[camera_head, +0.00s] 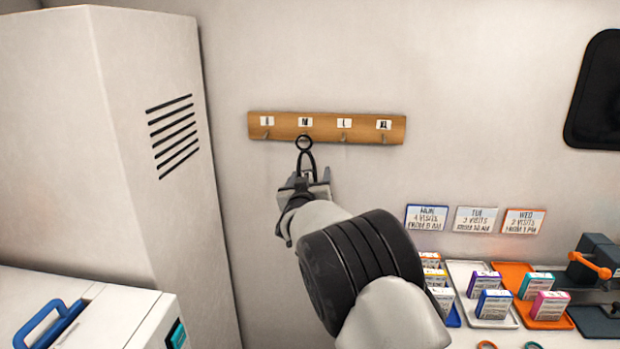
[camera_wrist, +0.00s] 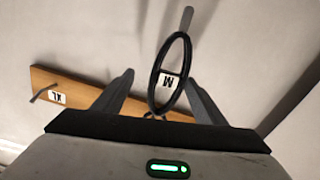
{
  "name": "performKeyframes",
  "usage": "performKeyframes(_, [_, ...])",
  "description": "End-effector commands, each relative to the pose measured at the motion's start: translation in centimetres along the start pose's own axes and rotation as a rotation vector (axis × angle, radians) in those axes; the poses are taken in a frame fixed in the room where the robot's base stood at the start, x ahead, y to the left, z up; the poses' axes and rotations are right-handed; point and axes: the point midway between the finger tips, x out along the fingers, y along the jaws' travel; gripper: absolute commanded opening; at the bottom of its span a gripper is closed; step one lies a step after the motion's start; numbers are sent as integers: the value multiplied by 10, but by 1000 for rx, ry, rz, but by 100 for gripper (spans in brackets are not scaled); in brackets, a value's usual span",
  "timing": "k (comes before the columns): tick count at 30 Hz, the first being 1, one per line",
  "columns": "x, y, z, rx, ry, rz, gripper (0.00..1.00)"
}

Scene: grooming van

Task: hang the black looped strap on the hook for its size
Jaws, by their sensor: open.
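The black looped strap (camera_head: 304,143) has a small ring at the top and a longer loop below. In the head view its ring lies at the M hook, just under the M label (camera_head: 305,122); I cannot tell whether the hook passes through it. My gripper (camera_head: 305,182) is below the rail at the strap's lower end. The M hook itself is not clear.
The wooden rail (camera_head: 363,131) on the wall carries several labelled hooks, with L (camera_head: 344,124) and XL (camera_head: 384,125) to the right. A tall vented cabinet (camera_head: 155,60) stands left. Day cards (camera_head: 476,219) and trays with small boxes (camera_head: 508,318) are lower right.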

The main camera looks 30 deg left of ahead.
Motion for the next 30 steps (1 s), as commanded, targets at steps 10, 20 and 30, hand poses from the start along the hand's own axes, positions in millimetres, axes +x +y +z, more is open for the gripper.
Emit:
performKeyframes(10, [-37,-1,1,0,-1,-2,65])
performKeyframes(20, [-119,-1,0,1,1,-3,65])
performKeyframes(30, [-170,0,0,0,1,0,65])
